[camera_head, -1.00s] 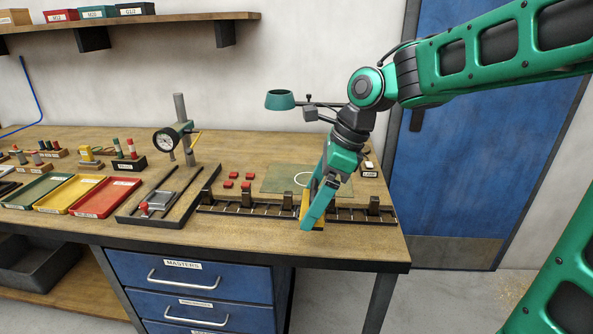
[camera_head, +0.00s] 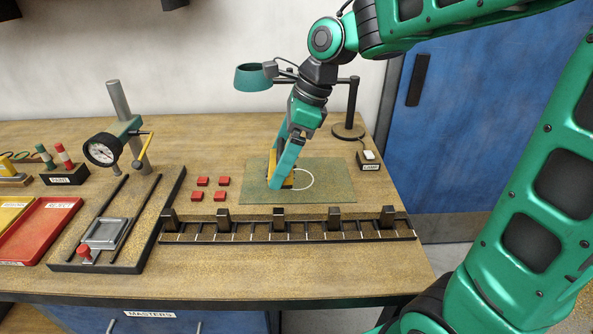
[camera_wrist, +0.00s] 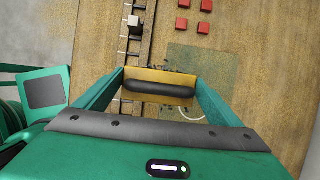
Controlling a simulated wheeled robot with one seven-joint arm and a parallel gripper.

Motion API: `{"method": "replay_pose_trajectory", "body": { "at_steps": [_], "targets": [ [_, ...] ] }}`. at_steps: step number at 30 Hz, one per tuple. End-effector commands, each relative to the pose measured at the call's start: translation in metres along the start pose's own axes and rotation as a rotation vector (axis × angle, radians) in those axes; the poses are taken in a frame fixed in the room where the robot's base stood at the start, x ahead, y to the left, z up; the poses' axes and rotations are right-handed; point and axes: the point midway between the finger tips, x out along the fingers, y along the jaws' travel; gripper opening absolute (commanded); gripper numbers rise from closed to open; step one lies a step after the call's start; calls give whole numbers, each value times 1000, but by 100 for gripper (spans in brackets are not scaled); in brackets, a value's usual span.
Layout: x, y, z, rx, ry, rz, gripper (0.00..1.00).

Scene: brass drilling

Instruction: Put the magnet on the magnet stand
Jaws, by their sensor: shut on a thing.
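My gripper (camera_head: 285,175) is low over the green mat (camera_head: 330,191), behind the black rail. It is shut on a yellow block with a black rounded handle, which I take for the magnet (camera_wrist: 160,95). In the wrist view my gripper's fingers (camera_wrist: 160,88) hold it at both ends, and small dark bits show along its far edge. In the head view the fingers hide most of it, and I cannot tell whether it touches the mat. I cannot pick out the magnet stand for certain.
The black rail (camera_head: 250,234) with several upright blocks runs along the bench front. Several red blocks (camera_head: 223,182) lie left of the mat. A dial gauge stand (camera_head: 118,100) is further left. A teal lamp (camera_head: 262,77) hangs behind my gripper, its black post (camera_head: 350,105) to the right.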

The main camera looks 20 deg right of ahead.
Motion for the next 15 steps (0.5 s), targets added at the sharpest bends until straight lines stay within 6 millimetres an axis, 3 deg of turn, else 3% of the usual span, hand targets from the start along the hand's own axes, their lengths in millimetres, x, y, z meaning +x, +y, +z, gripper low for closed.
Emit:
{"method": "replay_pose_trajectory", "body": {
  "at_steps": [15],
  "targets": [
    [28, -73, -78, 10, 1, -1, 52]
  ]
}}
